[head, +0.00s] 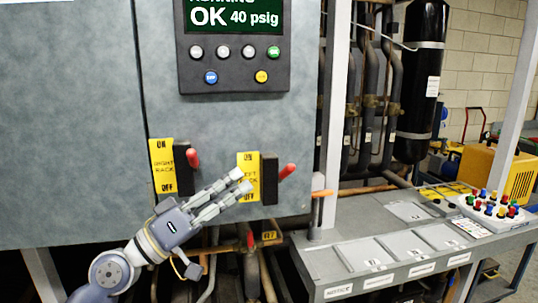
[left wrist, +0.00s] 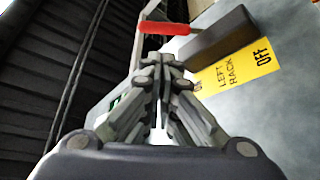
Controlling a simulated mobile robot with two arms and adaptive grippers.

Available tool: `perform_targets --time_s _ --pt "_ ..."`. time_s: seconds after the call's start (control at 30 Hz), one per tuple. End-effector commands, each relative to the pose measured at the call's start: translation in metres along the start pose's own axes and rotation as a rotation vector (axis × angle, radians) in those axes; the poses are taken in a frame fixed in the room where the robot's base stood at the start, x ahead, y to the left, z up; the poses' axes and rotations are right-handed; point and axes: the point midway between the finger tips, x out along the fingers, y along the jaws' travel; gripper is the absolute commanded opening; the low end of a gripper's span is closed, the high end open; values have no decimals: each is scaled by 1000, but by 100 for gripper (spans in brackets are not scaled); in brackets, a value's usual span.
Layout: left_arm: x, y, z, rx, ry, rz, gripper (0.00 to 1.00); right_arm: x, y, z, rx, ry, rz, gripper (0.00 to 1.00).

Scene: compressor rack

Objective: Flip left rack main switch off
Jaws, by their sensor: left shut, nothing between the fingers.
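The left rack main switch is a black box (head: 269,179) with a red handle (head: 288,171) pointing out and slightly up to the right. Its yellow label (head: 243,161), ON at top and OFF at bottom, is partly hidden by my fingers. My left gripper (head: 240,181) is shut and empty, its fingertips in front of the label, left of the handle. In the left wrist view, the shut fingertips (left wrist: 163,66) are close to the red handle (left wrist: 164,28) and black box (left wrist: 222,36), with a visible gap to the handle. My right gripper is not in view.
The right rack switch has a red handle (head: 193,158) and yellow label (head: 162,165) to the left. A display panel (head: 234,50) reading OK 40 psig is above. A grey workbench (head: 375,228) with a coloured-button box (head: 493,211) stands at right. Pipes run below the cabinet.

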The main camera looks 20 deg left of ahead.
Motion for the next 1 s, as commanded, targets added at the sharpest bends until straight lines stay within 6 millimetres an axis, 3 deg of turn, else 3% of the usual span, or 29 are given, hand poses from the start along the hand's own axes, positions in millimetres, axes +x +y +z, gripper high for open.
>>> perform_targets --time_s 0.03,0.2,0.5,1.0 --pt "11 5 -5 0 0 2 0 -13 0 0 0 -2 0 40" --pt "38 5 -6 0 0 2 0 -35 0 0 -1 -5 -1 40" --pt "74 3 -3 -1 1 1 0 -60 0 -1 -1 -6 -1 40" --pt "82 0 0 2 0 0 0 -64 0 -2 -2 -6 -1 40"
